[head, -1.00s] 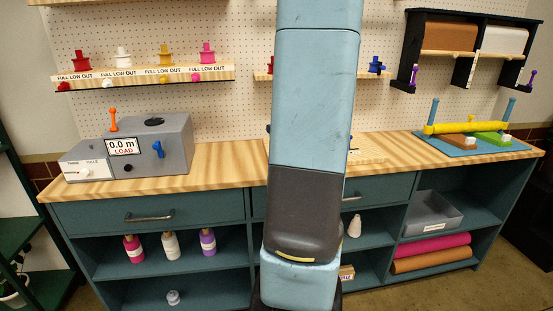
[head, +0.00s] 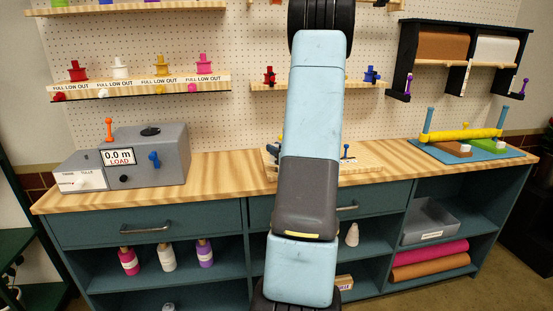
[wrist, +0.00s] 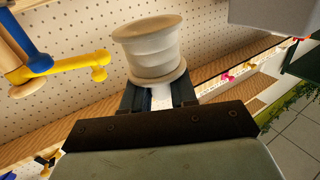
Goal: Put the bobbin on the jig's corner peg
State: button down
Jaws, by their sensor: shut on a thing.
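My gripper (wrist: 160,97) is shut on a cream bobbin (wrist: 152,58) in the wrist view. The bobbin's wide flanges show, and its lower end sits between the dark fingers. In the head view the gripper and bobbin are out of sight; my arm fills the middle of the picture. The jig appears to be the pale wooden board (head: 362,166) on the bench, partly hidden behind my arm. A small dark blue peg (head: 346,151) stands on its visible right part. I cannot tell which peg is the corner one. In the wrist view the bobbin is apart from any peg.
A grey load box (head: 150,160) stands on the bench at left. Spool shelves (head: 150,88) hang on the pegboard. A yellow roller (head: 462,134) on a blue base is at right. A blue-and-yellow part (wrist: 60,66) is left of the bobbin in the wrist view.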

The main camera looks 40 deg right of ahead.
jog(key=shift+w+d+f, duration=0.2)
jog(key=shift+f, duration=0.25)
jog(key=shift+w+d+f, duration=0.15)
jog(key=shift+f, duration=1.45)
jog(key=shift+f, duration=0.1)
jog(key=c, duration=0.9)
grip_release()
